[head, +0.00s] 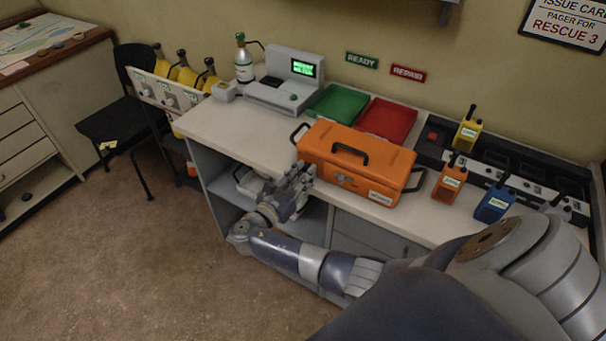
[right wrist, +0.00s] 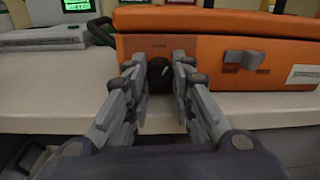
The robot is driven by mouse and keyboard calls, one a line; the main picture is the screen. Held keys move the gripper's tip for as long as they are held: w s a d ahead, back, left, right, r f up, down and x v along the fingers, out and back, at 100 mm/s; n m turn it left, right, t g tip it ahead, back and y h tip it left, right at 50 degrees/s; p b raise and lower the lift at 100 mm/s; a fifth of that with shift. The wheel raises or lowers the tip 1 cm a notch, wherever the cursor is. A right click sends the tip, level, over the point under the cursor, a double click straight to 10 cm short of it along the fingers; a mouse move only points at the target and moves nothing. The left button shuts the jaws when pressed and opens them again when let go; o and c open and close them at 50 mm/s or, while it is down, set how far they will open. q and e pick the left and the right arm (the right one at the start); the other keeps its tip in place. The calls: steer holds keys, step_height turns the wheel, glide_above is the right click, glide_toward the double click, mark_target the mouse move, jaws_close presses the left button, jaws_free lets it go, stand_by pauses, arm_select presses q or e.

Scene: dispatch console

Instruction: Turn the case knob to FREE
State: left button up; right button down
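The orange case (head: 352,160) sits closed on the counter, with a dark top handle and side handles; its front fills the upper right of the right wrist view (right wrist: 215,45). A round black knob (right wrist: 160,72) with a pale mark is on the case front, left of the grey latch (right wrist: 245,59). Small print above the knob is too small to read. My right gripper (right wrist: 159,68) is open, with its fingertips either side of the knob; contact is not clear. In the head view my right gripper (head: 303,172) hides the knob. My left gripper is out of view.
Green (head: 338,103) and red (head: 387,119) trays lie behind the case. A grey console (head: 287,82) and a bottle (head: 243,62) stand to the left. Orange (head: 449,182) and blue (head: 494,204) radios stand to the right. The counter's front edge (right wrist: 60,124) is below my fingers.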

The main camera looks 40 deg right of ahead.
steer(key=shift+m, duration=1.2)
steer(key=m+b, duration=0.1)
steer(key=m, duration=0.2)
steer(key=shift+r, duration=0.1)
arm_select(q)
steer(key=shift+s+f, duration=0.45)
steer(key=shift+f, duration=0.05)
arm_select(e)
steer(key=c, duration=1.3)
jaws_free()
steer(key=shift+c, duration=0.2)
